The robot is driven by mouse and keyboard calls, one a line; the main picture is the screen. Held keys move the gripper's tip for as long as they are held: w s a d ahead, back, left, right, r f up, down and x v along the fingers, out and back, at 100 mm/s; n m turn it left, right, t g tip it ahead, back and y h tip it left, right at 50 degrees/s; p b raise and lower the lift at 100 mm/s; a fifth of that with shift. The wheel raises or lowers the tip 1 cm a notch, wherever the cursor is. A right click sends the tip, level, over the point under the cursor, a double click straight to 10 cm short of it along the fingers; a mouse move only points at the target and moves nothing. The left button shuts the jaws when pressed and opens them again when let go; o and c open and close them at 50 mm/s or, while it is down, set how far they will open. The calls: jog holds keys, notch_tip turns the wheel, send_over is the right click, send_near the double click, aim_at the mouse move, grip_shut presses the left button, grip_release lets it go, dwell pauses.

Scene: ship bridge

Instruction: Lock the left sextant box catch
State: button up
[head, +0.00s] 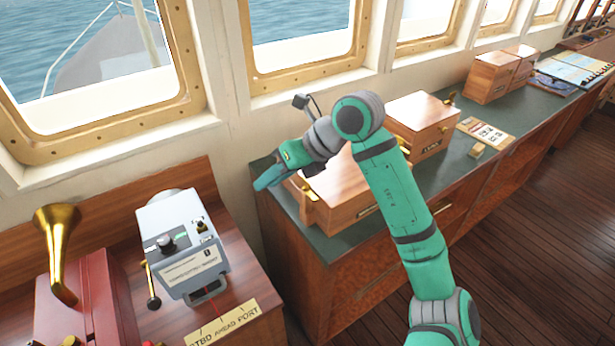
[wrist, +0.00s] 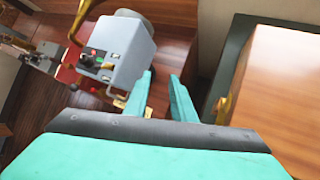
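The left sextant box (head: 340,207), a varnished wooden box, sits on the near left end of the green counter, partly hidden by my arm. Its lid looks down. A brass catch (head: 310,189) shows at its left end; I cannot tell whether it is locked. In the wrist view the box (wrist: 280,85) fills the right side, with a brass piece (wrist: 226,104) on its edge. My gripper (head: 266,178) is at the left end of the box, above the counter edge. In the wrist view its two teal fingers (wrist: 162,76) are apart with nothing held between them.
A second wooden box (head: 420,115) with brass fittings stands behind, further along the counter (head: 340,240). A grey instrument (head: 182,243) stands on the console at left, beside a brass horn (head: 58,250). Windows line the wall close behind my arm. A gap separates console and counter.

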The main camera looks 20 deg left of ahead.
aim_at(308, 182)
jog(key=w+d+r+m+t+h, duration=0.1)
jog(key=w+d+r+t+h, duration=0.3)
jog(key=w+d, duration=0.4)
jog(key=shift+g+h, duration=0.5)
jog(key=x, duration=0.3)
jog(key=s+x, duration=0.1)
jog(key=x, duration=0.6)
jog(key=shift+s+d+f, duration=0.1)
jog(key=shift+s+f, duration=0.05)
jog(key=shift+f, duration=0.2)
grip_shut()
